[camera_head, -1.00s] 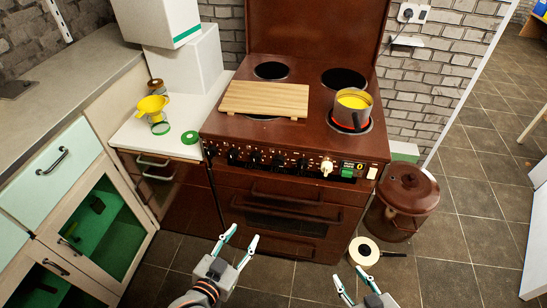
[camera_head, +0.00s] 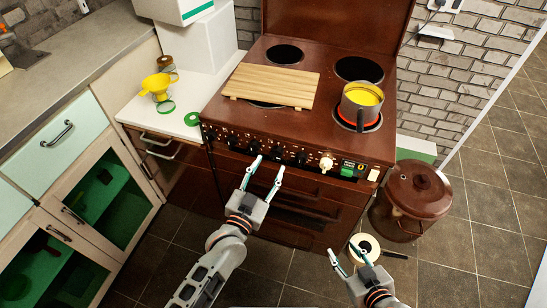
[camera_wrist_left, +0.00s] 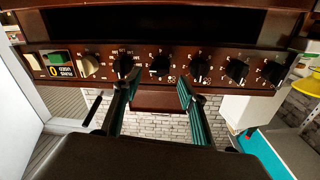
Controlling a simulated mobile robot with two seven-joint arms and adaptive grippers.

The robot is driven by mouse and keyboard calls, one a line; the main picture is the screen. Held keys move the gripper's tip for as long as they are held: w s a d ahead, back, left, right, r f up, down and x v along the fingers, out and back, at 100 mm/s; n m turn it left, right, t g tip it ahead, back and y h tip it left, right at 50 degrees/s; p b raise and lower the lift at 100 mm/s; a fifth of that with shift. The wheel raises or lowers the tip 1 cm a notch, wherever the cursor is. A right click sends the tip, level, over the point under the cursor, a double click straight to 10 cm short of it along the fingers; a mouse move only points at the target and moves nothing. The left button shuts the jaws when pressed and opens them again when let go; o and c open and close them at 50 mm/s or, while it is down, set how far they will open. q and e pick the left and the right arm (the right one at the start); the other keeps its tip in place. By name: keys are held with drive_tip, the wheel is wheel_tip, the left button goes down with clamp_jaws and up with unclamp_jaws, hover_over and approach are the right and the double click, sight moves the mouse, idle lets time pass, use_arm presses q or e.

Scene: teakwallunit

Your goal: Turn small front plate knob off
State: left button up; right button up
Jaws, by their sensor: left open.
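The brown stove (camera_head: 300,190) has a front panel with a row of black knobs (camera_head: 254,148) and one white knob (camera_head: 326,163). I cannot tell from the markings which knob is for the small front plate. My left gripper (camera_head: 269,164) is open, its fingertips close to the panel at the middle black knobs. In the left wrist view the panel appears upside down, and a black knob (camera_wrist_left: 160,65) shows between the open fingers; contact is not clear. The white knob (camera_wrist_left: 90,65) is at the left there. My right gripper (camera_head: 343,252) is open and empty, low in front of the stove.
A pot with yellow contents (camera_head: 360,105) stands on a front plate with a red-glowing rim. A wooden board (camera_head: 272,85) covers the other front plate. A green switch (camera_head: 348,169) is right of the white knob.

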sight(274, 157)
use_arm(q)
drive_tip(key=shift+x, duration=2.3)
drive_tip(key=c, duration=1.1)
drive_tip(key=shift+o, duration=0.2)
